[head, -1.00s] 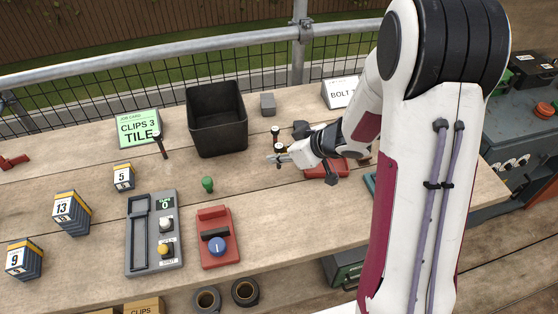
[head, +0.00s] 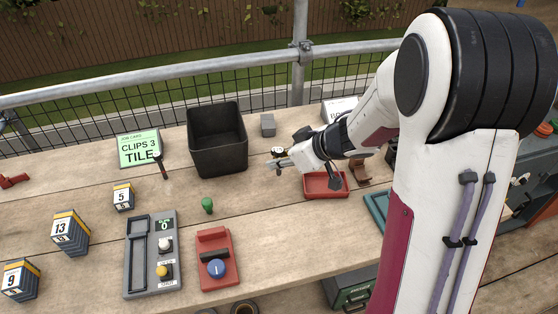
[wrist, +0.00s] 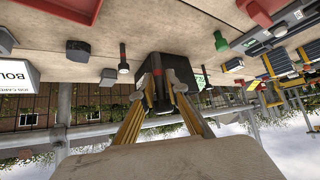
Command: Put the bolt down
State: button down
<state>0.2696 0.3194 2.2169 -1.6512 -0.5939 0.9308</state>
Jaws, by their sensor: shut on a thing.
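A black bin (head: 218,150) stands left of my gripper. A red tray (head: 326,188) lies to the right, and a grey block (head: 268,125) behind. A green peg (head: 207,205) and a red device (head: 215,250) are nearer. Bare bench lies between the peg and the tray.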

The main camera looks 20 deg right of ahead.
aim_at(283, 155)
jog(key=shift+d, duration=0.1)
dwell(0.3)
jog(key=shift+s+d+r+m+t+h, duration=0.15)
jog(key=shift+s+r+m+t+h, duration=0.15)
jog(key=shift+r+m+h, duration=0.25)
jog(key=shift+s+d+r+m+t+h, duration=0.15)
jog(key=shift+s+r+m+h, duration=0.2)
jog(key=shift+r+m, duration=0.4)
jog(key=shift+s+d+r+m+t+h, duration=0.1)
jog(key=shift+s+r+m+t+h, duration=0.15)
jog(key=shift+r+m+h, duration=0.35)
jog(key=shift+f, duration=0.1)
jog(key=shift+f, duration=0.2)
